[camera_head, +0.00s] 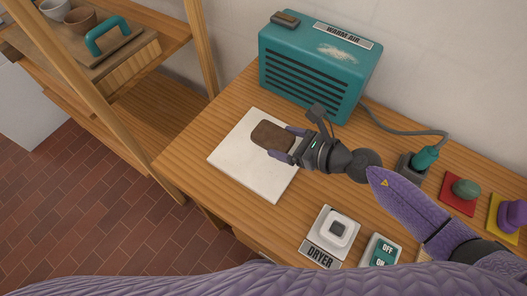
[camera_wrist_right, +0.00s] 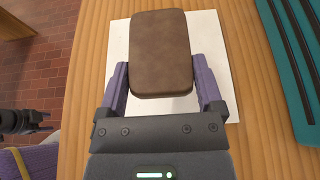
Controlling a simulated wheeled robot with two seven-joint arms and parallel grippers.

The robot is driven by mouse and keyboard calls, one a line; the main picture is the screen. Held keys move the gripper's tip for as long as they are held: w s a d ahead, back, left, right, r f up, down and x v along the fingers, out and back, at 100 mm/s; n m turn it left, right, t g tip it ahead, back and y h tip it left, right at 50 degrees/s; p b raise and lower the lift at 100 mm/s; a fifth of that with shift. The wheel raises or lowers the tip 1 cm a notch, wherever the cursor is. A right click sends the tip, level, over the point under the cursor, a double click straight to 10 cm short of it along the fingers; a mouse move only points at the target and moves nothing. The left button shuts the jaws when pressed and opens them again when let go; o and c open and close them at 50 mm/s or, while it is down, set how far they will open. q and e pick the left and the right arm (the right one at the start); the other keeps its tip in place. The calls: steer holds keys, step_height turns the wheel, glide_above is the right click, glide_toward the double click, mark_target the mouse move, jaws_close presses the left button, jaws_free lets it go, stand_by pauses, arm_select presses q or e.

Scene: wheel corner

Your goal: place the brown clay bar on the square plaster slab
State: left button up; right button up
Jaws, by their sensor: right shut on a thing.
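The brown clay bar (camera_head: 272,137) is a rounded brown block. My right gripper (camera_head: 285,143) is shut on it, with a purple finger on each side, as the right wrist view (camera_wrist_right: 161,92) also shows. The bar (camera_wrist_right: 160,50) is over the square plaster slab (camera_head: 240,172), a white plate lying on the wooden table; the slab (camera_wrist_right: 208,40) shows around the bar in the right wrist view. I cannot tell whether the bar touches the slab or is just above it. My left gripper does not show in the head view.
A teal warm air heater (camera_head: 315,72) stands behind the slab. A dryer switch (camera_head: 333,233), an off/on switch (camera_head: 380,252), a green-handled tool in a holder (camera_head: 418,162), a green lump (camera_head: 466,188) and a purple piece (camera_head: 512,214) are to the right. A wooden shelf (camera_head: 150,50) stands left.

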step_height(320, 180, down, 6)
steer(key=b, duration=0.3)
steer(key=shift+d, duration=0.1)
steer(key=shift+f, duration=0.35)
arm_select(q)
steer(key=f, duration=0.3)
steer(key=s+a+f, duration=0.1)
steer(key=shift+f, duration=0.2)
arm_select(e)
steer(key=shift+r, duration=0.15)
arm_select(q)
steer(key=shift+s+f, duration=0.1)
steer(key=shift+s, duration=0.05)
arm_select(e)
steer(key=o, duration=1.2)
steer(key=v, duration=1.1)
steer(key=shift+s+d, duration=0.1)
steer(key=shift+s, duration=0.1)
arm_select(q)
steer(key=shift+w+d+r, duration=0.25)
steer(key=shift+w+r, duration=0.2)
arm_select(e)
steer(key=shift+s+d+r, duration=0.15)
steer(key=shift+d, duration=0.1)
